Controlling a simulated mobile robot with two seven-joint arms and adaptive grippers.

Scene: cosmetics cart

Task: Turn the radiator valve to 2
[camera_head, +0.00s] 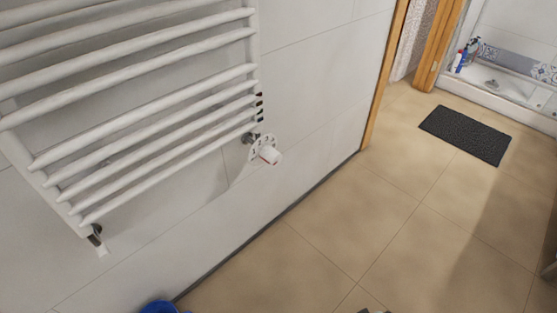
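The radiator valve (268,154) is a small white knob with a numbered white disc behind it. It sits at the lower right corner of the white towel radiator (130,131), close to the tiled wall. Dark figures and a small red mark show on it, but they are too small to tell which number is set. Neither of my grippers can be made out. Nothing is seen touching the valve.
The white wall (325,95) runs along the left, with free tan floor (340,225) beside it. A dark mat (466,134) lies before a shower tray with bottles (461,60). A wooden door frame (381,82) stands beyond the radiator. A blue object (158,307) shows at the bottom edge.

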